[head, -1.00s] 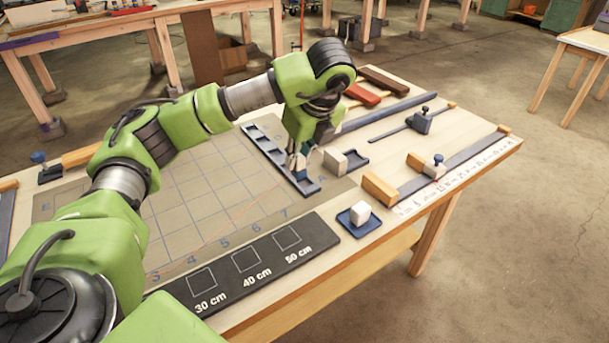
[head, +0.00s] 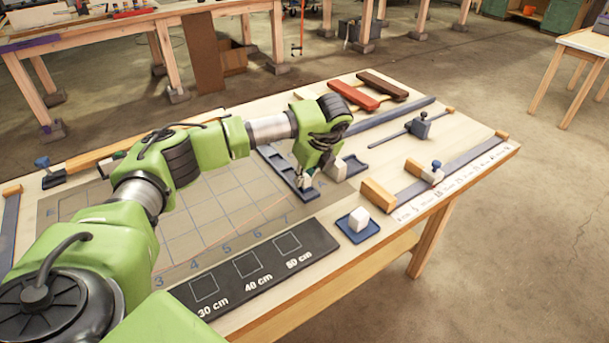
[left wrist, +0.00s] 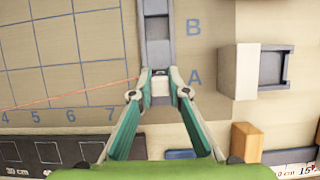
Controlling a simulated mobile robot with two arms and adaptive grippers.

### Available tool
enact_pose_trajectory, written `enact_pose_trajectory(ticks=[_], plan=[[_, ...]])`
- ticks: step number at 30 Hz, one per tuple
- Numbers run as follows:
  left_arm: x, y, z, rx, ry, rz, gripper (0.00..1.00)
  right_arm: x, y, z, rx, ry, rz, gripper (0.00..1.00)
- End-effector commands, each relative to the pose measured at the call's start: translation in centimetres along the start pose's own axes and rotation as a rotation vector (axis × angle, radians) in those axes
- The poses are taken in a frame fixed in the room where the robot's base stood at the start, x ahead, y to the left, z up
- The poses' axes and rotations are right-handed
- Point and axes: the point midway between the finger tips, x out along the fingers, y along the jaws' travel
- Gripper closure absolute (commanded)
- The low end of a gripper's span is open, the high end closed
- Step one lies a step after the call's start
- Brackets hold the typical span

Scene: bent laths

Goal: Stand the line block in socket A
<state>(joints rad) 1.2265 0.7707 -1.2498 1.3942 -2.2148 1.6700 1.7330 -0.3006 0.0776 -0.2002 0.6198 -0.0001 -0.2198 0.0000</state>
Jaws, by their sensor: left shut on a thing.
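My left gripper (left wrist: 160,90) points down and is shut on a small pale block, the line block (left wrist: 160,85), at the near end of the dark blue socket rail (left wrist: 156,40). The block is beside the letter A (left wrist: 195,77), over or in socket A; I cannot tell if its base is seated. A thin red line (left wrist: 75,98) runs across the grid mat to the block. In the head view, the left gripper (head: 305,182) is low at the rail's near end and largely hides the block. My right gripper is not in view.
A white block (head: 337,168) stands at a blue holder just right of the gripper. Another white block (head: 359,217) sits on a small blue tray. A black board (head: 250,265) with marked squares lies in front. The grid mat (head: 200,215) is mostly clear.

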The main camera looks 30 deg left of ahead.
Motion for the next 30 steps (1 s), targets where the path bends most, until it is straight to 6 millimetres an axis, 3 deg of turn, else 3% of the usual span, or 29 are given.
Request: enact_pose_trajectory(ticks=[1,3,17,30], plan=[[0.0,0.0,0.0,0.001,0.001,0.001,0.81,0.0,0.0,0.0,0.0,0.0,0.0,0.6],[0.0,0.0,0.0,0.001,0.001,0.001,0.65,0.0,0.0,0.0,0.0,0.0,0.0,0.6],[-0.9,-0.1,0.0,0.001,0.0,-0.002,0.65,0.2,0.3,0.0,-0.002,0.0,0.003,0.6],[-9.5,-0.1,-0.1,0.001,0.0,-0.004,0.65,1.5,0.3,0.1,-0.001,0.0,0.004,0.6]])
